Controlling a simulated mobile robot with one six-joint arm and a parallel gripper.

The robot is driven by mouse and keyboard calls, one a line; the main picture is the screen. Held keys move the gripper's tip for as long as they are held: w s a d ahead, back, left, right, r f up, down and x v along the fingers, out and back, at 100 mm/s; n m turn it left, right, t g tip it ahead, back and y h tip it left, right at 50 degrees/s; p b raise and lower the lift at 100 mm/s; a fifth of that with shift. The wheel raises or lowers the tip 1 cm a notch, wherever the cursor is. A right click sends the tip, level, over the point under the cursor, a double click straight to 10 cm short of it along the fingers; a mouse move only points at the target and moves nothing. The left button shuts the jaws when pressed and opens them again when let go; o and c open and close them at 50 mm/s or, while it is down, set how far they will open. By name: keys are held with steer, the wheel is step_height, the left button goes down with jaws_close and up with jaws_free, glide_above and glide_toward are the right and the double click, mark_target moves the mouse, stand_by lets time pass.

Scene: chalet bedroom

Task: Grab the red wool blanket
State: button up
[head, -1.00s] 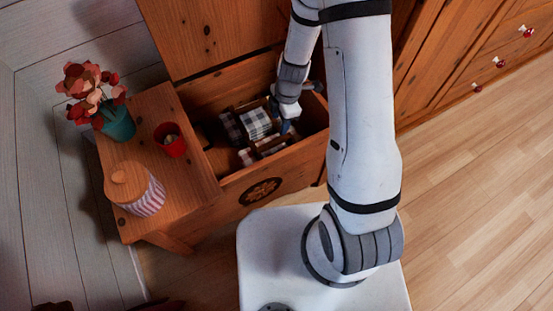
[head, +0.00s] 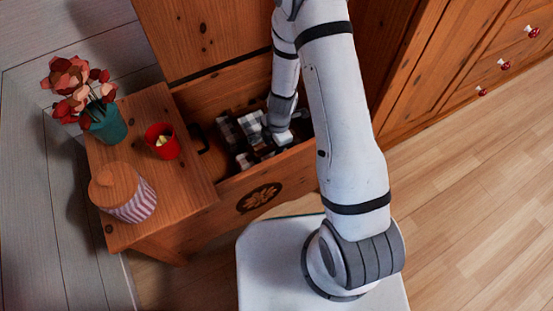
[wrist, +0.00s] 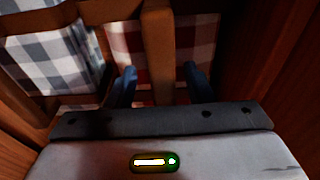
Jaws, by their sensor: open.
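The red and white checked blanket (wrist: 196,38) shows in the wrist view at the top middle, deep in the chest. A wooden slat (wrist: 158,50) crosses in front of it. My gripper (wrist: 161,84) points down at it, its two blue fingers apart on either side of the slat, with nothing clearly held. I cannot tell whether the fingertips touch the cloth. In the head view my gripper's end is inside the open wooden chest (head: 228,187), its fingers hidden. The red blanket cannot be picked out clearly there.
Wooden chest walls are close on both sides. Left of the chest, a side top (head: 172,205) holds a red cup (head: 162,142), a striped jar (head: 135,203) and a flower pot (head: 108,124).

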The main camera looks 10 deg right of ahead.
steer(key=shift+c, duration=0.5)
jaws_close()
steer(key=shift+w+r, duration=0.1)
stand_by(0.8)
